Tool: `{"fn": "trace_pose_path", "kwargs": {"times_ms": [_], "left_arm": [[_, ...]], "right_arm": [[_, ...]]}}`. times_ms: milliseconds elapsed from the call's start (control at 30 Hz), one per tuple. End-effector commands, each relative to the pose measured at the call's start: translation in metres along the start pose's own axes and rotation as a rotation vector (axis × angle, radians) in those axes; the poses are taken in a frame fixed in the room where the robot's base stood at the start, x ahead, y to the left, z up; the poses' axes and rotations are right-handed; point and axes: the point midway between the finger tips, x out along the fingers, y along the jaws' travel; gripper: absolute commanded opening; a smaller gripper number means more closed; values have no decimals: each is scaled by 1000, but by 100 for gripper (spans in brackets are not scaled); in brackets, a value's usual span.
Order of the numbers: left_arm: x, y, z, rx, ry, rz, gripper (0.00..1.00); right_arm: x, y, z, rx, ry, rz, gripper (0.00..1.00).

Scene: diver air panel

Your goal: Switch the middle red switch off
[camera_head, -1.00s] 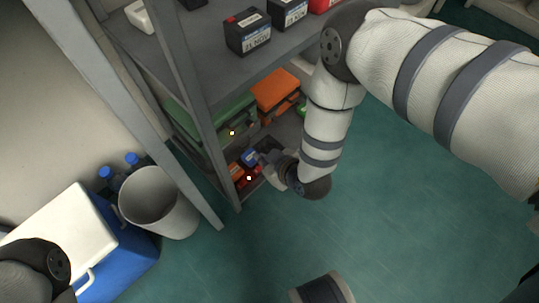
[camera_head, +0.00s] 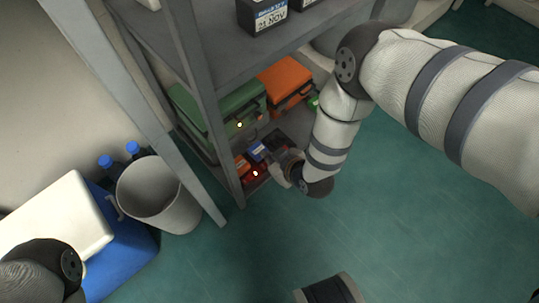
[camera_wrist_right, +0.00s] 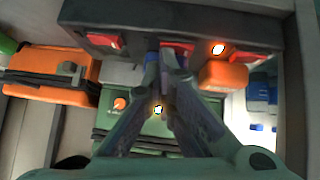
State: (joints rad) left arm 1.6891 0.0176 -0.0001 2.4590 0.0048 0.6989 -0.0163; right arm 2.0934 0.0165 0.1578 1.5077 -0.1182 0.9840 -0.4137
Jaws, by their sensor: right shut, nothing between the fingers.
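In the right wrist view a dark panel (camera_wrist_right: 135,17) runs along the top with three red switches: the middle red switch (camera_wrist_right: 178,46), one to its left (camera_wrist_right: 101,40) and one to its right (camera_wrist_right: 245,49). My right gripper (camera_wrist_right: 163,57) is shut and empty. Its fingertips overlap the lower left part of the middle switch; I cannot tell whether they touch it. The switch's setting is unclear. In the head view my right gripper (camera_head: 268,155) reaches into the lower shelf and largely hides the panel. My left gripper is out of view.
A green case (camera_head: 228,112) and an orange case (camera_head: 285,80) stand on the shelf. An orange block (camera_wrist_right: 222,76) sits near the right switch. The shelf's grey post (camera_head: 207,110) is close left of the gripper. A bin (camera_head: 160,200) stands left; the floor at right is clear.

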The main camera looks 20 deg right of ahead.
Motion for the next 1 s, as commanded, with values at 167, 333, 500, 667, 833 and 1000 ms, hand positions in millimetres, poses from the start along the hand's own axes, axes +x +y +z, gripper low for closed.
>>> {"fn": "trace_pose_path", "kwargs": {"times_ms": [167, 333, 500, 667, 833, 1000], "left_arm": [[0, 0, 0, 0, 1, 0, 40], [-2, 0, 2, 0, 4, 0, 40], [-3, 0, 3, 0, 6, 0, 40], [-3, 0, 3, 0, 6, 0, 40], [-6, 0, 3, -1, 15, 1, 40], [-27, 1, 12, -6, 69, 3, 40]], "right_arm": [[-1, -2, 2, 0, -5, 0, 0], [-3, -10, 0, 0, -5, -3, 0], [-4, -16, -2, 1, -5, -2, 0], [-4, -16, -1, 1, -5, -1, 0], [-7, -15, -6, 1, -3, 0, 0], [-33, -5, -37, 0, 4, 3, 0]]}}
